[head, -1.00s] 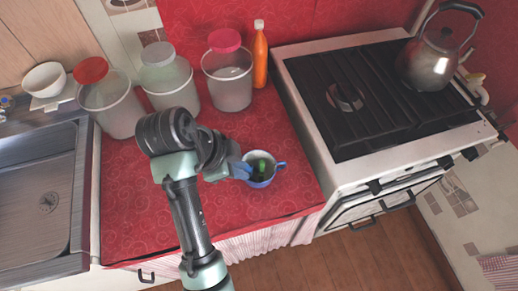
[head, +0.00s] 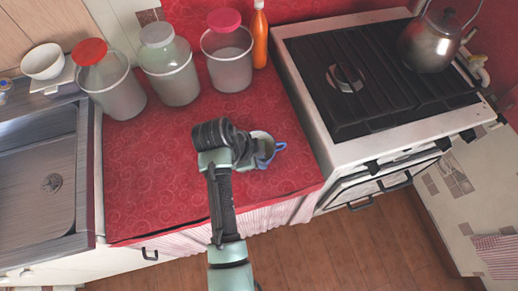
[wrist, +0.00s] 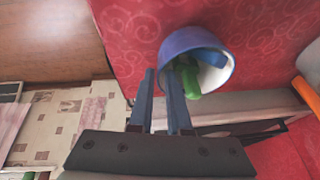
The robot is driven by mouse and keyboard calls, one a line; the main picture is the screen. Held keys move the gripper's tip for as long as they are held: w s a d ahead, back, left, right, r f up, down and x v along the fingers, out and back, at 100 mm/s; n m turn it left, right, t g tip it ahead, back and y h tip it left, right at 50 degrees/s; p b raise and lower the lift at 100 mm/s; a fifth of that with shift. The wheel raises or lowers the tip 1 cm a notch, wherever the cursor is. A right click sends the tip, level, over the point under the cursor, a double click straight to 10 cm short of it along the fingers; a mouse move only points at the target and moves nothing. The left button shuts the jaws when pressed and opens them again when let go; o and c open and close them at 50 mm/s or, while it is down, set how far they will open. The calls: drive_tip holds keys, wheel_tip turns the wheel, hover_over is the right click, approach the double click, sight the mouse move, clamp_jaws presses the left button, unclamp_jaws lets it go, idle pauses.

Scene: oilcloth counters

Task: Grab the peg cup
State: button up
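The peg cup (wrist: 219,80), white inside with a blue rim and outside, holds a green peg (wrist: 187,78) and a blue piece. In the head view the fingers are hidden behind my wrist.
Jars with a red lid (head: 90,51), a grey lid (head: 157,35) and a pink lid (head: 224,19) stand at the counter's back, beside an orange bottle (head: 260,38). A stove (head: 375,90) is right, a sink (head: 45,165) left. The counter's left middle is clear.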

drive_tip(key=shift+w+d+f, duration=0.1)
drive_tip(key=shift+d+f, duration=0.05)
drive_tip(key=shift+f, duration=0.2)
drive_tip(key=shift+c, duration=0.3)
clamp_jaws()
idle(0.9)
